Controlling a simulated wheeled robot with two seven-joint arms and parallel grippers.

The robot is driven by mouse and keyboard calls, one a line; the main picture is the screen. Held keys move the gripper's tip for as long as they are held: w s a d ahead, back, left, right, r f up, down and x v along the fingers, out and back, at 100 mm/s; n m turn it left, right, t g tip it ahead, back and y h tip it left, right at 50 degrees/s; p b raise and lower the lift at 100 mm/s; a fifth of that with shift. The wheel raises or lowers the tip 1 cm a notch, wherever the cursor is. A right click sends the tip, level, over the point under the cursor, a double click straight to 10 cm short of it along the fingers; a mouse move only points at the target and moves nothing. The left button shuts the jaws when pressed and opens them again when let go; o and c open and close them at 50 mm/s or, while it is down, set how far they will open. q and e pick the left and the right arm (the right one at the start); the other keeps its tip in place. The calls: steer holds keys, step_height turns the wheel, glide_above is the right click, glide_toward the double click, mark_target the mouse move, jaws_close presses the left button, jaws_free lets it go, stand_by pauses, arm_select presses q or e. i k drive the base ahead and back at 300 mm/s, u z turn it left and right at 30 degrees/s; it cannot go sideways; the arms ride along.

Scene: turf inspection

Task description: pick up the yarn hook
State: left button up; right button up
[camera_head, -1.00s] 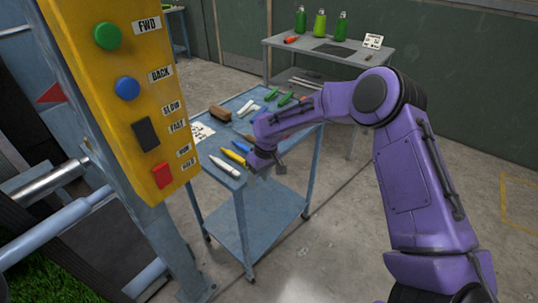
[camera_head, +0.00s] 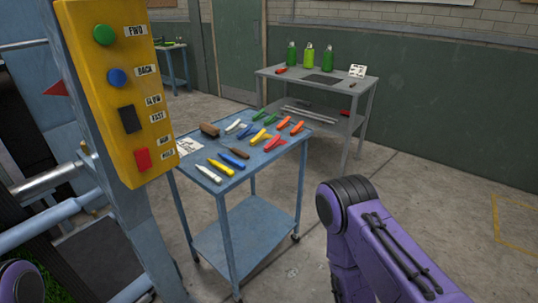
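A blue cart (camera_head: 236,181) stands in the middle of the view with small hand tools laid out on its top. I cannot tell for certain which is the yarn hook. A slim tool with a red-brown handle (camera_head: 274,143) lies near the right side, among red, orange, green and blue pieces. A white marker (camera_head: 209,173), a yellow marker (camera_head: 221,168) and a blue marker (camera_head: 232,159) lie near the front left corner. My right arm comes in at the lower right, and its gripper is out of view. A bit of my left arm shows at the lower left corner, without its gripper.
A yellow control box (camera_head: 117,90) on a blue post stands close at the left, beside machine rollers. A grey bench (camera_head: 318,77) with several green bottles stands behind the cart. A brown brush (camera_head: 210,130) lies on the cart. Floor right of the cart is clear.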

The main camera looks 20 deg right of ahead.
mark_target(243, 155)
steer(key=z, duration=1.25)
steer(key=i, duration=1.6)
steer(key=z, duration=0.8)
steer(key=i, duration=1.8)
steer(key=u, duration=1.55)
